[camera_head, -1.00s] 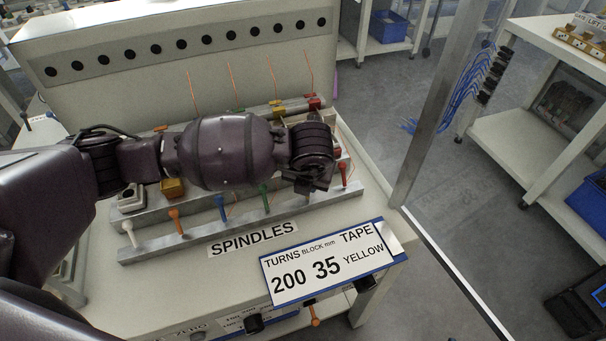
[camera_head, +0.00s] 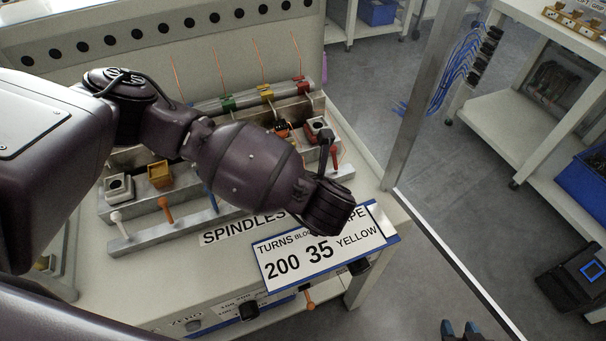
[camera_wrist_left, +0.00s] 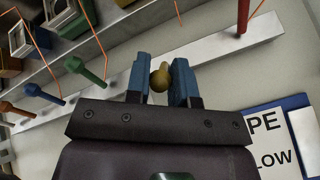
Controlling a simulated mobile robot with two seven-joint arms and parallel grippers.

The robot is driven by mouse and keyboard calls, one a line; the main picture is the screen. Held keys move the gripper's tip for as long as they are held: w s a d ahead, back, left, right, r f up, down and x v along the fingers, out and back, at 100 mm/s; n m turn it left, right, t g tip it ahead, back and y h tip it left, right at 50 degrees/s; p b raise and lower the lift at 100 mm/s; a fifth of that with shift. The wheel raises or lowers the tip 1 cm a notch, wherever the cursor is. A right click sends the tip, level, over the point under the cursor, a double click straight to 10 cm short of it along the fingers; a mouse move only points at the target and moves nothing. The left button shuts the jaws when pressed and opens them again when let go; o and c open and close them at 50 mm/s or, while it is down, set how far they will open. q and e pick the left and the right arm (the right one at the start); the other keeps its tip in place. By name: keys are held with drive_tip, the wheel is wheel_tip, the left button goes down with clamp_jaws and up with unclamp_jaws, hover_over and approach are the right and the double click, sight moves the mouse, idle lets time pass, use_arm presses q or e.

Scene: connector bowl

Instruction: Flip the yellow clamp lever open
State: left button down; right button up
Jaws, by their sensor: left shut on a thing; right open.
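The yellow lever's round knob (camera_wrist_left: 158,80) shows in the left wrist view, in front of a grey metal rail (camera_wrist_left: 222,62). My left gripper (camera_wrist_left: 161,70) has its blue fingers on both sides of the knob and is shut on it. In the head view my left arm and wrist hide this lever and the left fingers. A yellow clamp block (camera_head: 266,91) shows on the rear bar. My right gripper (camera_head: 460,328) is at the bottom edge of the head view, open and empty, away from the bench.
Neighbouring levers are green (camera_wrist_left: 90,67), orange (camera_wrist_left: 17,113) and red (camera_wrist_left: 243,14). Thin copper wires run near the clamps. The sign card (camera_head: 372,240) lies just in front of the rail, close to my left wrist. Open floor lies right of the bench.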

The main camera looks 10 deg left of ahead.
use_arm(q)
drive_tip(key=shift+f, duration=0.1)
drive_tip(key=shift+s, duration=0.1)
idle(0.5)
drive_tip(key=c, duration=1)
unclamp_jaws()
drive_tip(key=shift+d, duration=0.1)
